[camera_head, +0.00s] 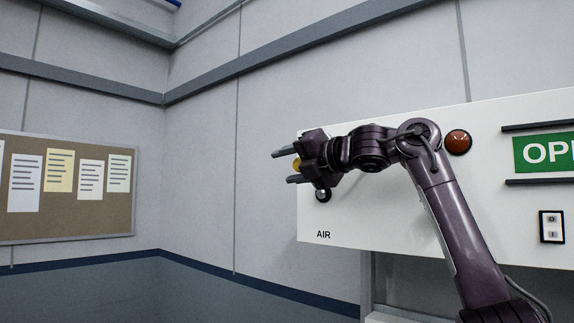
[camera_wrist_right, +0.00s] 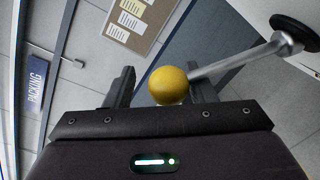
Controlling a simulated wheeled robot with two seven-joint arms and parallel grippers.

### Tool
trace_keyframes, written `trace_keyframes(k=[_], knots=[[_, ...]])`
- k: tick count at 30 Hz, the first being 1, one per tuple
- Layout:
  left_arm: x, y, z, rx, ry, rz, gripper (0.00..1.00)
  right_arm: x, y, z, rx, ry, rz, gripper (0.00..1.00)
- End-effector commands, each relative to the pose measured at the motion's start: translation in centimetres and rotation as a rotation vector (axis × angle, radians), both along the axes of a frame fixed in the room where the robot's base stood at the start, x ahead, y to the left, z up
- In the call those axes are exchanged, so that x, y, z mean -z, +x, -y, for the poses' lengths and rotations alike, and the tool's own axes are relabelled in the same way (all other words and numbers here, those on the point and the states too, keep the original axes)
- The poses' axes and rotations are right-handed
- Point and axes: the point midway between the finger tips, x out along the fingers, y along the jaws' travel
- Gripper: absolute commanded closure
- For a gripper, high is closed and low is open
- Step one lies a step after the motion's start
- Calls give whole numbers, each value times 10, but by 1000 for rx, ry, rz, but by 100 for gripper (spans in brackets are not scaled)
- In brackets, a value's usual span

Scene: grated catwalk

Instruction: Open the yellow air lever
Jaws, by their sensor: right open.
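The air lever is on the left part of a white panel (camera_head: 400,225), above the label AIR. Its yellow ball knob (camera_head: 297,165) shows between the fingers of my right gripper (camera_head: 285,166) in the head view. In the right wrist view the yellow knob (camera_wrist_right: 168,85) lies between the two open fingers, near the right finger. A grey metal rod (camera_wrist_right: 240,60) runs from the knob up right to a dark round pivot (camera_wrist_right: 295,32). My right gripper is open; whether a finger touches the knob or rod I cannot tell. My left gripper is not in view.
The panel also carries a red-brown dome (camera_head: 458,142), a green OPEN sign (camera_head: 545,152) partly cut off, and a small rocker switch (camera_head: 551,227). A notice board (camera_head: 100,222) hangs on the left wall. The space left of the panel looks clear.

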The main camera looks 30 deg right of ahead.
Motion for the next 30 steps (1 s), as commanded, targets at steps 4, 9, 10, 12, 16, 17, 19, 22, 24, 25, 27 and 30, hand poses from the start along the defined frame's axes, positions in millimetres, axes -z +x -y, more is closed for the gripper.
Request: trace_keyframes(k=[4,9,10,12,16,17,19,22,24,25,27,30], knots=[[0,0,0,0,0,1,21,-1,0,5,10,5,2,48],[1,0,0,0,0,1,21,0,-1,5,10,5,2,48],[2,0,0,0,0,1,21,0,-2,6,10,5,2,48],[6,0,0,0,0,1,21,0,-8,7,10,5,5,48],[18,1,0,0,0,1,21,-1,-29,12,9,3,8,48],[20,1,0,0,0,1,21,-2,-34,13,8,3,8,48],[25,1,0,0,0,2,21,-4,-46,15,7,2,9,48],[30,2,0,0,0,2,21,-7,-61,18,6,1,8,48],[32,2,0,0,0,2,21,-7,-68,19,6,0,6,48],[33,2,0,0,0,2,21,-8,-71,20,5,-1,6,48],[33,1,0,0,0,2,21,-8,-74,20,4,-2,4,48],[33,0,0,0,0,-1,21,-8,-76,20,3,-3,1,48]])
